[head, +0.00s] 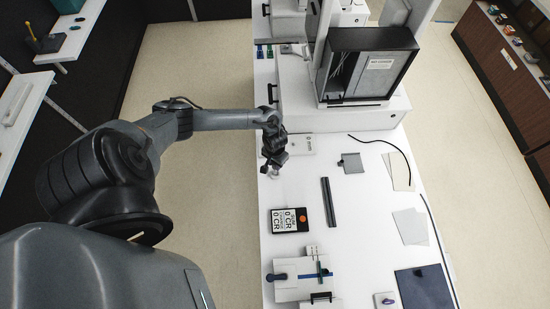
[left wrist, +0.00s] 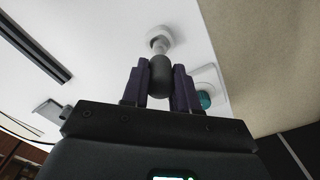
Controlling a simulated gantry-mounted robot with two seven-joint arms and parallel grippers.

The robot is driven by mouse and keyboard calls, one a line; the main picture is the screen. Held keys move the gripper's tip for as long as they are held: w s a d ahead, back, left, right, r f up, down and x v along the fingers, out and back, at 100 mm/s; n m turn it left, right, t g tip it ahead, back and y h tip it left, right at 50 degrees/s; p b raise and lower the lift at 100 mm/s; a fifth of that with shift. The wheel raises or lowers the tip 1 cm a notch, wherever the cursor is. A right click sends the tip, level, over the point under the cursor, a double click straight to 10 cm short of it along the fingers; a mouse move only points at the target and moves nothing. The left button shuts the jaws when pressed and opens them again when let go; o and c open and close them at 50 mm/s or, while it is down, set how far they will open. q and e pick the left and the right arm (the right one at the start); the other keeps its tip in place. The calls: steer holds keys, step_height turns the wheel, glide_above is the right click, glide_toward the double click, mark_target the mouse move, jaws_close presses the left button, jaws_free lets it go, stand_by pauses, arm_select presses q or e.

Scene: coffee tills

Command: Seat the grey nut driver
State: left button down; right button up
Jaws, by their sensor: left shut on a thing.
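My left gripper (head: 271,160) is over the left edge of the white bench. In the left wrist view, its two dark fingers (left wrist: 160,88) are shut on the rounded dark grey handle of the nut driver (left wrist: 160,75). The driver's short pale shaft points away from the fingers, toward a small round white piece (left wrist: 157,35) on the bench. The shaft tip overlaps this piece in the picture; I cannot tell whether it is inside it or only above it. In the head view the gripper mostly hides the driver. My right gripper is not in view.
A white plate (head: 303,144) lies by the gripper; a teal knob (left wrist: 204,100) shows beside the right finger. On the bench (head: 360,225) are a dark bar (head: 328,202), a black-framed chart (head: 289,220) and a grey plate (head: 352,164). A black-framed cabinet (head: 368,64) stands behind.

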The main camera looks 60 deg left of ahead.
arm_select(q)
steer(key=shift+f+b, duration=0.5)
steer(key=shift+f, duration=0.5)
steer(key=c, duration=0.8)
jaws_free()
steer(key=shift+r, duration=0.15)
step_height(320, 180, up, 11)
steer(key=shift+f+p, duration=0.2)
steer(key=shift+p, duration=0.35)
